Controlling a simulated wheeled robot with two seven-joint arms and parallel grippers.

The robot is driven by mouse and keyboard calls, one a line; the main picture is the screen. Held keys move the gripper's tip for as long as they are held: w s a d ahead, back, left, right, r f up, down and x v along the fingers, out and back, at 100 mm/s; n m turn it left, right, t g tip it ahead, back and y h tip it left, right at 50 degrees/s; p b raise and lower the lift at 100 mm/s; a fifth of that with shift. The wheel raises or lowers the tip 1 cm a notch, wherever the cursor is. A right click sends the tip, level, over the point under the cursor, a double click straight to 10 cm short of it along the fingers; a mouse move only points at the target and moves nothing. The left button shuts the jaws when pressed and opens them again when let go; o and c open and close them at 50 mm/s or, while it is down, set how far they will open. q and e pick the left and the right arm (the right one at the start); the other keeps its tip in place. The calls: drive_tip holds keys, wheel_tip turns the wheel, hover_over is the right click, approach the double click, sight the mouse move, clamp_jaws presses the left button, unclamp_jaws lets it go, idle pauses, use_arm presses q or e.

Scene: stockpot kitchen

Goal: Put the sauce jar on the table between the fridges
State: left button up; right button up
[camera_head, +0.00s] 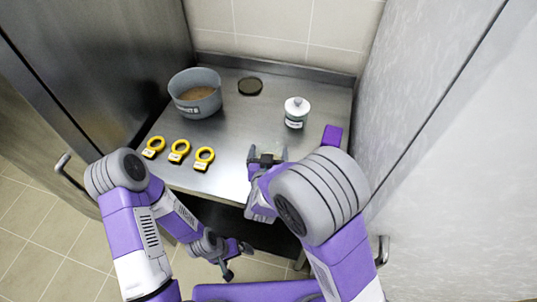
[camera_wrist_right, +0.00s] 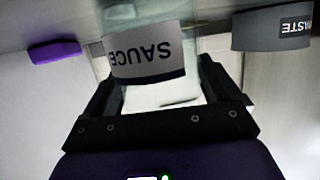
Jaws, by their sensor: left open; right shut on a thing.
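The sauce jar (camera_head: 296,113) has a white knobbed lid and a pale label, and shows upright at the right side of the steel table (camera_head: 235,150). In the right wrist view its SAUCE label (camera_wrist_right: 148,52) appears upside down, above and between the finger tips. My right gripper (camera_head: 267,158) is above the table's front part and shut on the jar. The contact itself is not clear in the head view. My left gripper (camera_head: 227,264) is open and empty, low in front of the table. The left fridge (camera_head: 95,55) and right fridge (camera_head: 425,85) flank the table.
A grey pot (camera_head: 196,107) with brown contents stands at the back left. A dark round lid (camera_head: 250,86) lies beside it. Three yellow ring-shaped tags (camera_head: 178,152) lie at the front left. A purple block (camera_wrist_right: 55,51) shows in the right wrist view. The table's middle is clear.

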drive_tip(key=shift+r, duration=0.15)
drive_tip(key=o, duration=1.1)
drive_tip(key=shift+f, duration=0.2)
drive_tip(key=shift+r, duration=0.15)
drive_tip(key=shift+s+r, duration=0.15)
drive_tip(key=shift+s, duration=0.2)
drive_tip(key=b+v, duration=0.3)
drive_tip(key=v, duration=0.8)
drive_tip(key=shift+b, duration=0.4)
